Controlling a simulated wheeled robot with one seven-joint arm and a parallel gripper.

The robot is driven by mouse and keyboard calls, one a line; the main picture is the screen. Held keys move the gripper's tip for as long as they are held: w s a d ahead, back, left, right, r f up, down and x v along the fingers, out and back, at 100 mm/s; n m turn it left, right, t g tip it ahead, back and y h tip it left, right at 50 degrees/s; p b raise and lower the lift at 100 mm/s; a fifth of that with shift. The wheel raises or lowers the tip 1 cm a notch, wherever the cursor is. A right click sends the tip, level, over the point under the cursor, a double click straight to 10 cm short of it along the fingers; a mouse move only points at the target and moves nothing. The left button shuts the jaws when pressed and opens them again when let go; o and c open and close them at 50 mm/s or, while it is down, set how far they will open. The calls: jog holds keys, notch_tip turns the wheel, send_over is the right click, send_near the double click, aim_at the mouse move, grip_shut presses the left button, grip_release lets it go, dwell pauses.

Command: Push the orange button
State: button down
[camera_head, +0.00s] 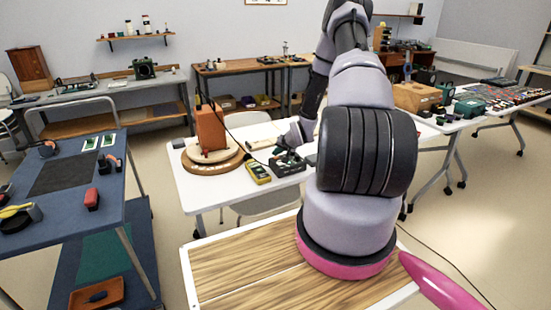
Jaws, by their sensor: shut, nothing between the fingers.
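An upright orange box (211,130), which looks like a speaker, stands on a round wooden base (222,164) on the white table (203,190). I cannot make out a separate orange button on it at this size. My arm reaches over the white table, and my gripper (281,146) is to the right of the orange box, apart from it, with a clear gap between. The gripper is shut and empty; its fingers are small and partly lost against dark items behind and below it.
A yellow multimeter (258,173) and a black box (287,164) lie on the white table in front of my gripper. A pale roll (260,144) lies between the gripper and the orange box. A blue cart (121,180) stands at the left.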

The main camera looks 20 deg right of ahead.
jog(key=shift+f, duration=0.4)
jog(key=shift+r, duration=0.1)
dwell(0.3)
jog(key=shift+r, duration=0.85)
jog(key=shift+r, duration=0.1)
jog(key=shift+r, duration=2.9)
